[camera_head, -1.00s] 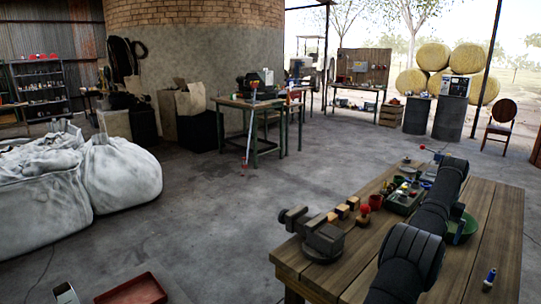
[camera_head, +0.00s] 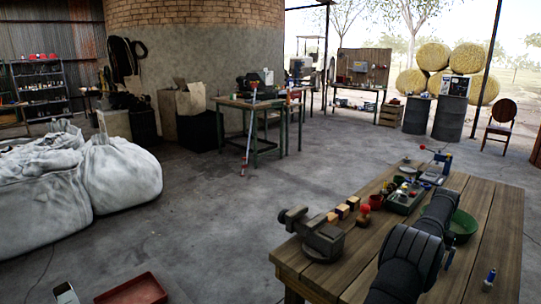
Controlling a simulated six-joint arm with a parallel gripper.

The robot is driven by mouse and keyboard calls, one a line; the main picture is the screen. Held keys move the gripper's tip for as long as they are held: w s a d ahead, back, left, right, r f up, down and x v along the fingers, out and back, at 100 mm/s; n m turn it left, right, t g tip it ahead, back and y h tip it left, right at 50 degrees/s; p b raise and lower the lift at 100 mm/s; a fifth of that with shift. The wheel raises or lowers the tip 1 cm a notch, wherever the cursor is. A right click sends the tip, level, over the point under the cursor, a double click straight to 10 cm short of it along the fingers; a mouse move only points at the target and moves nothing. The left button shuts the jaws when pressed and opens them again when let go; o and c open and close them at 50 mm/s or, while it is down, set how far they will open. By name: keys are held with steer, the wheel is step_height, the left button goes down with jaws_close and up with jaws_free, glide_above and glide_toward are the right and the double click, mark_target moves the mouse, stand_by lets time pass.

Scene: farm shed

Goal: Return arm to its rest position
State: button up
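My dark arm lies over the right part of the wooden table (camera_head: 490,215), reaching from the bottom edge up toward the table's middle. Its upper end is beside a green bowl (camera_head: 465,224), which it partly covers. A small dark part of my arm shows at its right side, below the bowl. My gripper's fingers cannot be made out; they seem hidden behind the arm, so I cannot see whether it holds anything.
A grey vise (camera_head: 318,238) stands at the table's left corner. A small blue bottle (camera_head: 489,278) stands front right.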

steer(key=r, duration=0.5)
steer(key=shift+s+d, duration=0.2)
steer(key=shift+s, duration=0.2)
steer(key=s+d+r, duration=0.3)
steer(key=s+r, duration=0.7)
steer(key=r, duration=0.2)
steer(key=w+a+n, duration=0.2)
steer(key=w+a, duration=0.2)
steer(key=a, duration=0.6)
steer(key=w+a+r+n, duration=0.1)
steer(key=w+a, duration=0.3)
steer(key=a, duration=0.7)
steer(key=w+a+r+n, duration=0.1)
steer(key=w+a+n, duration=0.2)
steer(key=a, duration=0.8)
steer(key=shift+w+a+r+n, duration=0.2)
steer(key=shift+w+r+n, duration=0.1)
steer(key=shift+w, duration=0.35)
